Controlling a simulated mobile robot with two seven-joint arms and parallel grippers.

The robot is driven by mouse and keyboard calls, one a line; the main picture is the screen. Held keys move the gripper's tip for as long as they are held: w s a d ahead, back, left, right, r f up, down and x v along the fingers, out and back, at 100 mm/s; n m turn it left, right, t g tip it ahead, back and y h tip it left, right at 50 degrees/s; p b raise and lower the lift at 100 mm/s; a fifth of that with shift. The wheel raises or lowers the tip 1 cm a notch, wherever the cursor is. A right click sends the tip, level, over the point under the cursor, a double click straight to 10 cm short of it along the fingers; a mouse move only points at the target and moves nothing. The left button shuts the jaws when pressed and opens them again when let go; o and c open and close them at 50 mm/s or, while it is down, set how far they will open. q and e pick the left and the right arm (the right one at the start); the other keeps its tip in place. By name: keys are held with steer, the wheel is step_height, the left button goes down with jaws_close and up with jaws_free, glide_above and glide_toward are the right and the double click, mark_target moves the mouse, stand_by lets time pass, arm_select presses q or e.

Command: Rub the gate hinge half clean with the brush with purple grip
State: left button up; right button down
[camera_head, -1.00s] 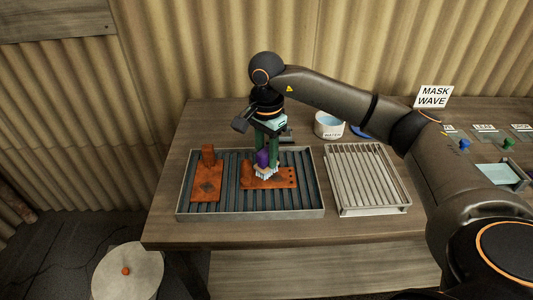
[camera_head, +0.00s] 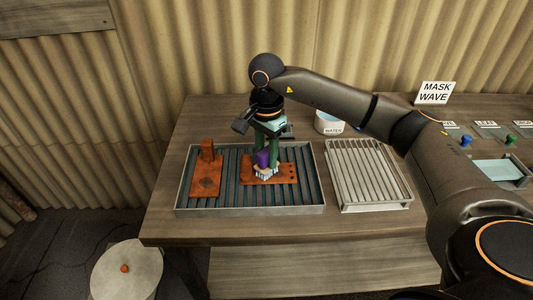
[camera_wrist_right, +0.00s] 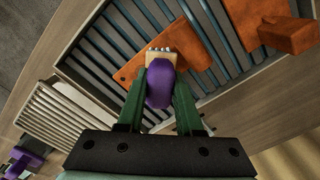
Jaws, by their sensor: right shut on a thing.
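My right gripper (camera_head: 267,155) is shut on the brush with purple grip (camera_head: 262,160), bristles down. The pale bristle head is on or just above a flat rusty orange plate with holes (camera_head: 283,173), which looks like the gate hinge half. The plate lies in the slatted tray (camera_head: 315,207). In the right wrist view, the purple grip (camera_wrist_right: 160,84) sits between the green fingers, and the brush head covers part of the plate (camera_wrist_right: 200,47). The plate still looks rusty orange. My left gripper is in no view.
A second rusty piece with an upright block (camera_head: 206,180) lies at the tray's left. A pale slatted rack (camera_head: 370,177) stands right of the tray, and a water pot (camera_head: 328,123) behind. A white round lid with an orange knob (camera_head: 127,280) is at lower left.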

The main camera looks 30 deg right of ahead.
steer(key=shift+s+d+r, duration=0.1)
steer(key=shift+s+d, duration=0.45)
steer(key=shift+d, duration=0.3)
steer(key=shift+s+d, duration=0.5)
steer(key=shift+d, duration=0.35)
steer(key=shift+f, duration=0.2)
steer(key=shift+a, duration=0.15)
